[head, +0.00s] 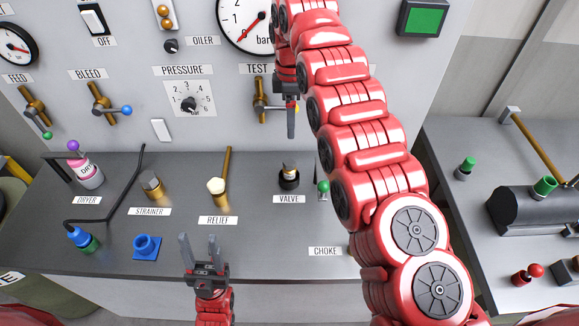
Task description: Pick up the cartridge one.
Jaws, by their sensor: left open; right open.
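A pink and white cartridge (88,170) with lettering on its side stands tilted in the picture at the left of the grey bench, behind the DRYER label (88,200). A purple ball (73,146) shows at its top left. My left gripper (199,240) is open and empty over the bench's front edge, fingers pointing away from me, to the right of the cartridge and apart from it. My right gripper (291,118) hangs in front of the panel by the TEST valve, seen edge-on, with nothing visible in it. My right arm hides part of the panel and bench.
A bent black rod (120,190) lies to the right of the cartridge. A blue and green piece (82,239) and a blue socket (147,246) are nearer the front edge. Strainer (152,185), relief (217,187) and valve (289,178) fittings stand farther right. A side bench holds a black cylinder (530,212).

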